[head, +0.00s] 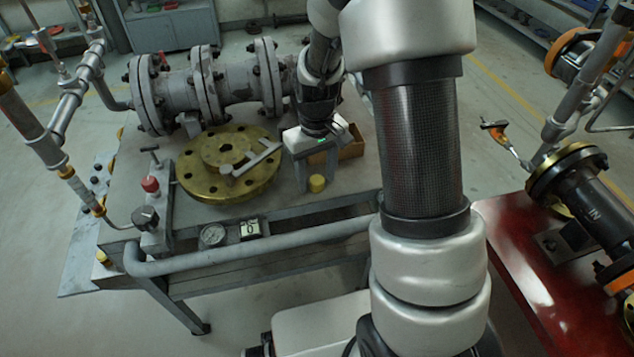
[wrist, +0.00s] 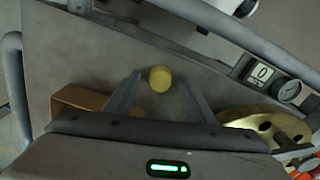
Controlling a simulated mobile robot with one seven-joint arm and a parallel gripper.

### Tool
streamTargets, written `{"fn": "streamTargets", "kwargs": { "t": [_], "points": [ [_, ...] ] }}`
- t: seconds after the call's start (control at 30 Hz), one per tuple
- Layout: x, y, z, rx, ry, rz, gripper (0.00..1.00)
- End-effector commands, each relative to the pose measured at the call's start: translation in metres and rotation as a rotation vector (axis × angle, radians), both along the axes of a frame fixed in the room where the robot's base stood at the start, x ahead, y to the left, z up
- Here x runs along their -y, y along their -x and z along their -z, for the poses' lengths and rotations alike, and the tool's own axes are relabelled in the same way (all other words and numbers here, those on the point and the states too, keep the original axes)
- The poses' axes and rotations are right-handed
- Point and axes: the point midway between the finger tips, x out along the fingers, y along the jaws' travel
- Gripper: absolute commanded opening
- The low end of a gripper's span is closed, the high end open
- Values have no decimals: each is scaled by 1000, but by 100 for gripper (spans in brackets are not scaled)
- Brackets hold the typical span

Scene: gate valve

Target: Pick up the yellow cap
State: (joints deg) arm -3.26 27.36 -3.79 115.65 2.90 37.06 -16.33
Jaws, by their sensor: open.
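The yellow cap (head: 317,183) stands on the grey table near its front edge, just below my gripper in the head view. I see no clear contact between the fingers and the cap.
A brass flange (head: 200,178) with a caliper on it lies left of my gripper. A cardboard box (head: 350,142) is behind it. A gauge (head: 213,235), a counter (head: 250,228) and a grey rail (head: 290,236) are at the front. Flanged pipework (head: 235,82) stands at the back.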

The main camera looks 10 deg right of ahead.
Motion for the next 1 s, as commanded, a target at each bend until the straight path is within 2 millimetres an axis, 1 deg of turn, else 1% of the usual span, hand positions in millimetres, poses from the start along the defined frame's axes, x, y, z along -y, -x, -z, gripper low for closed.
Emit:
{"fn": "streamTargets", "kwargs": {
  "t": [0.03, 0.17, 0.2, 0.3, 0.57, 0.67, 0.77, 1.0],
  "points": [
    [0, 0, 0, 0, 0, 0, 50],
    [0, 0, 0, 0, 0, 0, 28],
    [0, 0, 0, 0, 0, 0, 21],
    [0, 0, 0, 0, 0, 0, 8],
    [0, 0, -1, 0, 0, 0, 7],
    [0, -1, -5, 1, 0, 0, 7],
    [0, -1, -19, 3, 0, 0, 7],
    [0, -1, -68, 4, 0, -1, 7]
  ]
}}
